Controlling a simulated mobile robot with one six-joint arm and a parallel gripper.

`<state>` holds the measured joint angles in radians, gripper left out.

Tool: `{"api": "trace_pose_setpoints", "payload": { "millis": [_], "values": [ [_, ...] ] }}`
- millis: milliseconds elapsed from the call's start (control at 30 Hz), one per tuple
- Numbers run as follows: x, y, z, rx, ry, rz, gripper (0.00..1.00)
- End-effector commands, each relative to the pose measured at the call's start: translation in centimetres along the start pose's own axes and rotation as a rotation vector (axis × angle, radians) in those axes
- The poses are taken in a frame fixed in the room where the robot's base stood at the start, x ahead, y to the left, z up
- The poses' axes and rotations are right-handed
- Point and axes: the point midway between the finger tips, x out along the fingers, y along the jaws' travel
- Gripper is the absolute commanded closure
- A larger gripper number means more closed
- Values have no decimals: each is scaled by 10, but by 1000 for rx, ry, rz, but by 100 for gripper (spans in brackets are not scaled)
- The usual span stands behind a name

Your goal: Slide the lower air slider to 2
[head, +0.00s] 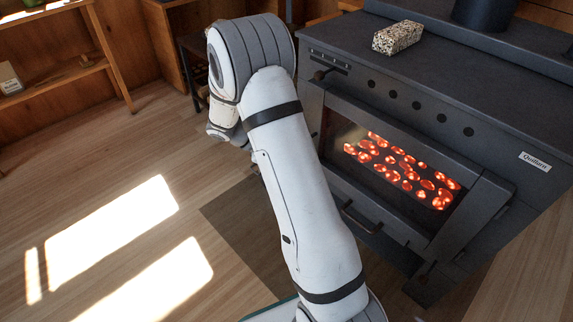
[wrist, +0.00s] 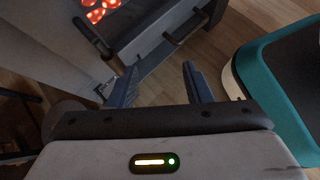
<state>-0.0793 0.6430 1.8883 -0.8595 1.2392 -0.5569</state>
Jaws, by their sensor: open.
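The dark stove (head: 480,140) stands at the right in the head view, with embers glowing behind its front window. A slotted strip (head: 330,60) with small marks sits at the upper left of its front, with a dark knob (head: 318,75) just below. I cannot clearly make out the lower air slider or its numbers. A small dark fitting (head: 427,277) low on the front is too unclear to name. My gripper (wrist: 158,75) is open and empty in the wrist view, apart from the stove front. My arm hides it in the head view.
A bar handle (head: 356,219) crosses the stove's lower front; a bar handle (wrist: 187,27) also shows in the wrist view. A speckled block (head: 398,37) lies on the stove top. Wooden shelves (head: 60,65) stand at left. The floor (head: 90,160) at left is clear.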

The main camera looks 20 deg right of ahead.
Motion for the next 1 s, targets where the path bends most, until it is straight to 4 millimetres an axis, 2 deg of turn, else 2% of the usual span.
{"api": "trace_pose_setpoints", "payload": {
  "millis": [100,300,500,633,800,1000],
  "values": [
    [17,31,-28,-177,-136,51,55],
    [46,73,-80,-460,-365,136,55],
    [77,98,-139,-715,-595,211,55],
    [93,104,-171,-838,-716,250,55],
    [106,105,-197,-929,-813,280,55],
    [117,111,-200,-954,-842,286,55]
  ]
}}
